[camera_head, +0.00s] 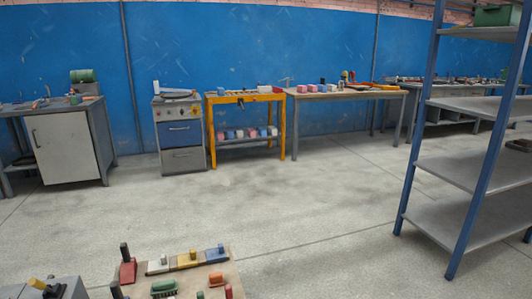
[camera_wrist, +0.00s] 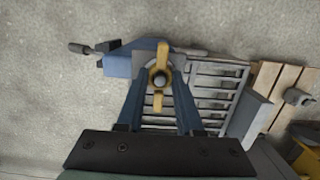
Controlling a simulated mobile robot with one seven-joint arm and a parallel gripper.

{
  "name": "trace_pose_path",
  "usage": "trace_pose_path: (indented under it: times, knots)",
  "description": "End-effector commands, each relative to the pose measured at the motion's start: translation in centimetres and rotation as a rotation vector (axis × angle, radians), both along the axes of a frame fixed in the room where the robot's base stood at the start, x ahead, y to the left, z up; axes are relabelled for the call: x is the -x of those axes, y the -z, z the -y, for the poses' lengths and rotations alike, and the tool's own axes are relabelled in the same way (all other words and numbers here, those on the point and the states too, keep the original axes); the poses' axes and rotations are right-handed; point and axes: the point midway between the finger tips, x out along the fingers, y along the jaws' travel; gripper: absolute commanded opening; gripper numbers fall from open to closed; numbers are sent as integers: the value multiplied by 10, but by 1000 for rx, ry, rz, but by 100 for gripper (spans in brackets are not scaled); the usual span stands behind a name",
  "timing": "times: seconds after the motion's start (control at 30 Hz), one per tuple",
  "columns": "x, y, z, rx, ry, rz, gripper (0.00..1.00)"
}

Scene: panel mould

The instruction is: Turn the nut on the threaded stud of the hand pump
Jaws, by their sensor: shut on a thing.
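In the wrist view a brass-yellow wing nut (camera_wrist: 162,48) sits around the grey, round end of the threaded stud (camera_wrist: 159,80). One wing points up in the picture and the other points down. My gripper (camera_wrist: 160,86) has its two long blue-grey fingers on either side of the nut and is shut on it. The blue body of the hand pump (camera_wrist: 118,66) shows behind and left of the fingers, with a dark-tipped lever (camera_wrist: 82,48) sticking out to the left. The fingers hide part of the pump. I cannot make out the nut or my gripper in the head view.
A slatted grey rack (camera_wrist: 215,85) and wooden planks (camera_wrist: 285,85) lie right of the pump. In the head view, a board with coloured blocks (camera_head: 188,262) is at the bottom, a blue-posted shelf (camera_head: 470,170) at right, benches along the blue wall. The floor between is clear.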

Motion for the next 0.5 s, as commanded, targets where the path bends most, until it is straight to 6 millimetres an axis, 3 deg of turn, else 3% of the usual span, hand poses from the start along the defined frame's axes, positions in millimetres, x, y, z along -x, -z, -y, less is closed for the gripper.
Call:
trace_pose_path:
  times: [0.3,0.5]
  knots:
    - [-1,-2,0,-3,279,2,0]
    - [-3,-1,0,-5,304,8,0]
